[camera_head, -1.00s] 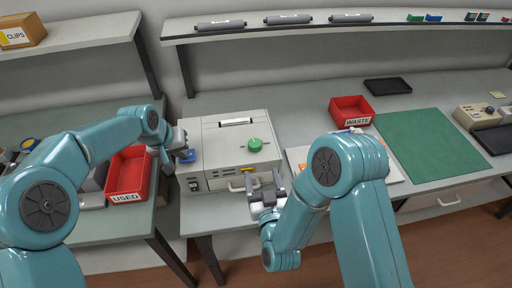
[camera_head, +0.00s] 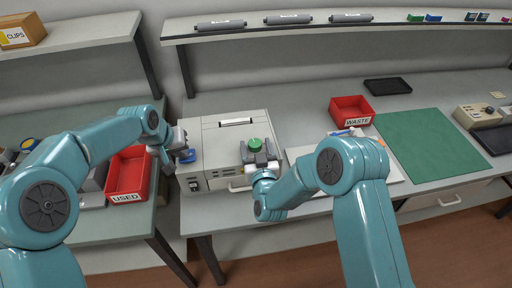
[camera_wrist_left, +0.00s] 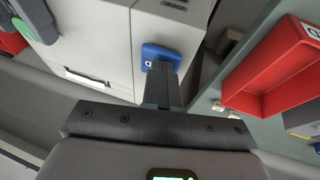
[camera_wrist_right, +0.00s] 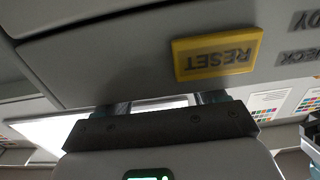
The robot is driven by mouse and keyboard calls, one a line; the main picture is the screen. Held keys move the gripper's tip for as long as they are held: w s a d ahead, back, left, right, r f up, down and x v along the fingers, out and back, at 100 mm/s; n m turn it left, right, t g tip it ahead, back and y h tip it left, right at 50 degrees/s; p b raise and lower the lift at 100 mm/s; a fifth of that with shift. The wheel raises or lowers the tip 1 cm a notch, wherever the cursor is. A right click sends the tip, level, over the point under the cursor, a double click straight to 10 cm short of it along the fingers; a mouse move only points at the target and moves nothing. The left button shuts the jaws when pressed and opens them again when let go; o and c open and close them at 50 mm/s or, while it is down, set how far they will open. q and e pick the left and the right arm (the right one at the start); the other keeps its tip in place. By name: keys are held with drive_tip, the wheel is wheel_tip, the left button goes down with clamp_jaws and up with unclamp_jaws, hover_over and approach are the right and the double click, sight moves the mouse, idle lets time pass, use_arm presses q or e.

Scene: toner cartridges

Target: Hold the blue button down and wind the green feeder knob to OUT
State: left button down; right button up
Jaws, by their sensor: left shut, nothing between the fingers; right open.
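The right wrist view shows the open fingers (camera_wrist_right: 165,102) but no knob.
A yellow RESET button (camera_wrist_right: 217,53) is on the machine's front, close to my right wrist camera. A red USED bin (camera_head: 128,178) stands left of the machine. A red WASTE bin (camera_head: 352,110) and green mat (camera_head: 430,145) lie to the right.

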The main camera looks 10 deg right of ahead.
drive_tip(key=shift+c, duration=0.4)
drive_tip(key=c, duration=1)
drive_tip(key=shift+a+m+h, duration=0.1)
drive_tip(key=shift+m+h, duration=0.7)
drive_tip(key=shift+h, duration=0.5)
drive_tip(key=o, duration=1.1)
drive_tip(key=s, duration=0.4)
drive_tip(key=s+a, duration=0.1)
drive_tip(key=s, duration=0.7)
drive_tip(key=shift+a, duration=0.3)
